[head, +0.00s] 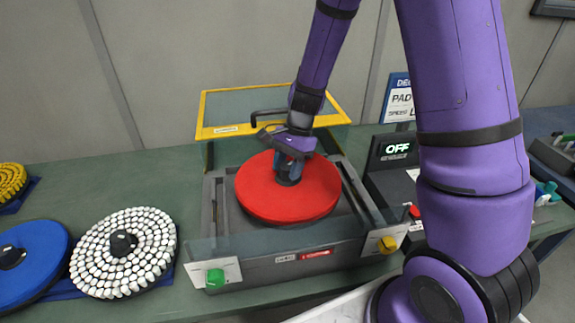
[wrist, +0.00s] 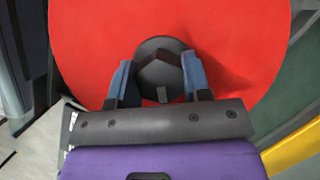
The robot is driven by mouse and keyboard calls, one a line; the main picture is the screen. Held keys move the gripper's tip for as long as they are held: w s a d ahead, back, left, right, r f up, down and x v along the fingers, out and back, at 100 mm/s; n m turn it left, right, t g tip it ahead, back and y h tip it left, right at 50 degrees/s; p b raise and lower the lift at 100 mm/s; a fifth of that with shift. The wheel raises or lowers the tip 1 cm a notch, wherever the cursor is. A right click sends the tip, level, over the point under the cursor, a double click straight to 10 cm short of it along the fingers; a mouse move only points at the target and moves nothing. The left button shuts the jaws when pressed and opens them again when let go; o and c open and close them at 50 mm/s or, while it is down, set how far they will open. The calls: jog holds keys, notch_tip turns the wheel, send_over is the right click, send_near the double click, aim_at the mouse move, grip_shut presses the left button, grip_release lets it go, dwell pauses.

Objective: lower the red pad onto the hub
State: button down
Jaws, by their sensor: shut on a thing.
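The red pad (head: 262,196) is a flat round disc with a dark knob at its centre. It is at the grey machine (head: 213,212), within the machine's open top. My gripper (head: 289,174) is shut on the pad's knob from above. In the wrist view the red pad (wrist: 90,45) fills most of the picture, and the two blue fingers of my gripper (wrist: 160,80) stand either side of the dark knob (wrist: 160,55). The hub is hidden under the pad. I cannot tell whether the pad touches it.
A yellow-framed clear lid (head: 342,104) stands raised behind the pad. A control box (head: 398,149) reading OFF is to the right. A white tufted pad (head: 150,245), a blue pad (head: 38,250) and a yellow pad (head: 10,181) lie left. Green (head: 215,278) and yellow (head: 387,245) knobs are in front.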

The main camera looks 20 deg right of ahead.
jog(key=shift+f, duration=1.3)
dwell(0.5)
